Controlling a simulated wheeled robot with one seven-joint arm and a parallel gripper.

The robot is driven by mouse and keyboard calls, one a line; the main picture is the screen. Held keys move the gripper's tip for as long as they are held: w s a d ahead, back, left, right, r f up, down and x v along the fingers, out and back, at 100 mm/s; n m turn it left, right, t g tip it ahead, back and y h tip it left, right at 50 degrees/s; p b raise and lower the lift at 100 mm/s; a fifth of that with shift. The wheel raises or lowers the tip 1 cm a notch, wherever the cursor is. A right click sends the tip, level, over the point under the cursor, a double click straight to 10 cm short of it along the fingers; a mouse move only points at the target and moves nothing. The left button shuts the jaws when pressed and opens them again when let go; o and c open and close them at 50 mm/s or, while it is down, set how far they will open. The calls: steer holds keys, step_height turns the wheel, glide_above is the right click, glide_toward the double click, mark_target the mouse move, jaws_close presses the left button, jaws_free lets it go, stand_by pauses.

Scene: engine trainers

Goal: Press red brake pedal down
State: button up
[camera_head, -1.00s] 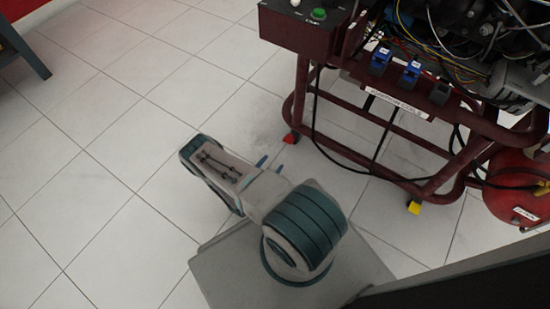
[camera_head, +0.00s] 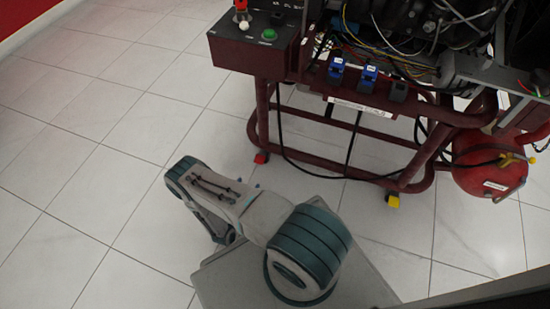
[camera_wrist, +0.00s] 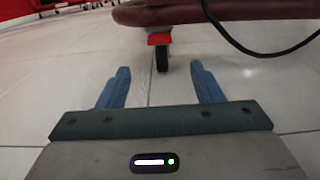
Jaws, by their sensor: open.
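The red brake pedal (camera_head: 260,157) sits low at the left front foot of the dark red engine stand (camera_head: 350,176). In the wrist view the red brake pedal (camera_wrist: 159,38) shows above a small black caster wheel (camera_wrist: 162,58), below a dark red frame tube. My gripper (camera_wrist: 160,75) is low over the floor, its two blue fingers apart with nothing between them. The pedal lies ahead of the fingers, roughly centred between them in the picture, with a gap. In the head view my arm hides most of my gripper.
A yellow pedal (camera_head: 393,200) is at another foot of the stand. A red tank (camera_head: 490,173) hangs on the right. A control box (camera_head: 252,49) with a green button juts out above. A black cable (camera_head: 300,166) loops low. White tiled floor (camera_head: 95,175) is clear on the left.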

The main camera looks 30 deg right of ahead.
mark_target(259, 160)
steer(key=b+x, duration=0.4)
steer(key=x, duration=0.8)
steer(key=shift+w+d, duration=0.1)
steer(key=shift+w, duration=0.05)
steer(key=shift+w+d, duration=0.4)
steer(key=shift+d, duration=0.1)
